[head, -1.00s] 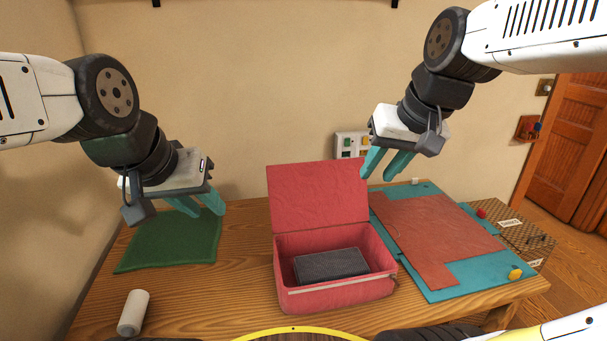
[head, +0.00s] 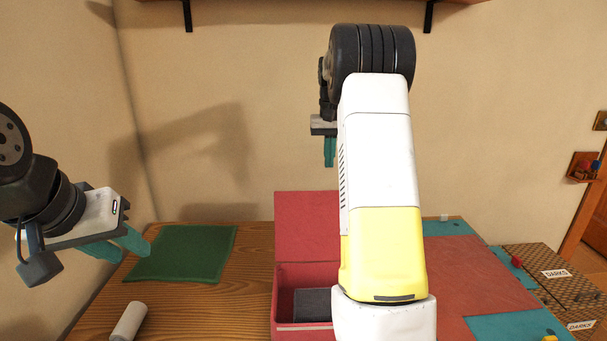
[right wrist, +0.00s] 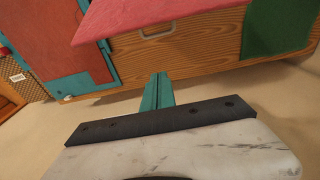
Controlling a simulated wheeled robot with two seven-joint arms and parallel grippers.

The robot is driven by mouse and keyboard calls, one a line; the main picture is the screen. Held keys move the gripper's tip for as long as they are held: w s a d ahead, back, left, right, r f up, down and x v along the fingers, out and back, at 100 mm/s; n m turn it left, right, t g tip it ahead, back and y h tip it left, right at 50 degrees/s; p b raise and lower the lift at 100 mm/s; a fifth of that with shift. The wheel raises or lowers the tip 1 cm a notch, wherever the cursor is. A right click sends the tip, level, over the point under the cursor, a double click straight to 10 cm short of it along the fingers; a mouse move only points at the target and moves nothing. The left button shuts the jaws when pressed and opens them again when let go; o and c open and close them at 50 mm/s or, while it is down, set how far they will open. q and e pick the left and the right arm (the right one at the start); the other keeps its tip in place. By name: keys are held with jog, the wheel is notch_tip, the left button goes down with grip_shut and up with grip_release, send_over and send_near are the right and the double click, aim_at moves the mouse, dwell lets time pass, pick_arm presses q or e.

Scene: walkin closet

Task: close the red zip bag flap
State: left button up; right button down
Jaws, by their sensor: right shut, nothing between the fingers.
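The red zip bag (head: 286,300) stands on the wooden table, partly hidden by my right arm. Its flap (head: 305,222) is upright at the back, open, and a dark grey block (head: 312,304) lies inside. My left gripper (head: 133,252) is at the left, fingers apart and empty, near the green cloth's front left.
A green cloth (head: 190,255) lies left of the bag, with a white cylinder (head: 128,322) in front. A teal mat (head: 505,327) with a red-brown sheet (head: 465,270) lies to the right. The wall is behind the table.

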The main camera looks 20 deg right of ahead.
jog(key=s+f, duration=0.3)
jog(key=f, duration=0.5)
jog(key=shift+a, duration=0.35)
